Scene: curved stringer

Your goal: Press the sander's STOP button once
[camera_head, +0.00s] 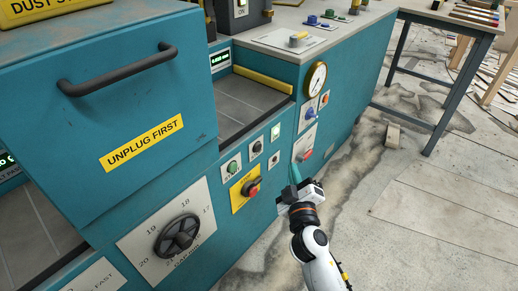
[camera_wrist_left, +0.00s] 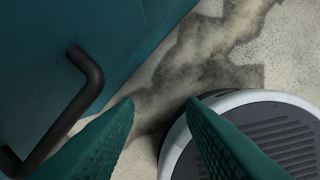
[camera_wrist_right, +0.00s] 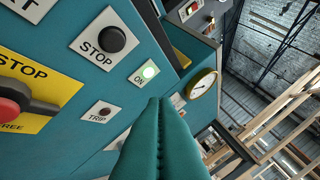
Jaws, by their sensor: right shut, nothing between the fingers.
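The black STOP button (camera_head: 257,147) is on a small white plate on the teal machine's front panel. In the right wrist view the black STOP button (camera_wrist_right: 111,40) stands above its printed label, unobstructed. My right gripper (camera_head: 295,174) is shut and empty, apart from the STOP button, to its right and lower in the head view. Its teal fingers (camera_wrist_right: 160,101) lie together in the right wrist view. My left gripper (camera_wrist_left: 160,101) is open and empty in the left wrist view, beside a black bar handle (camera_wrist_left: 87,68); it does not show in the head view.
Near the STOP button are a green START button (camera_head: 233,167), a lit ON lamp (camera_head: 275,131), a TRIP plate (camera_head: 274,159) and a red knob (camera_head: 251,188) on a yellow plate. A gauge (camera_head: 315,79) and other controls sit further right. Open floor lies right of the machine.

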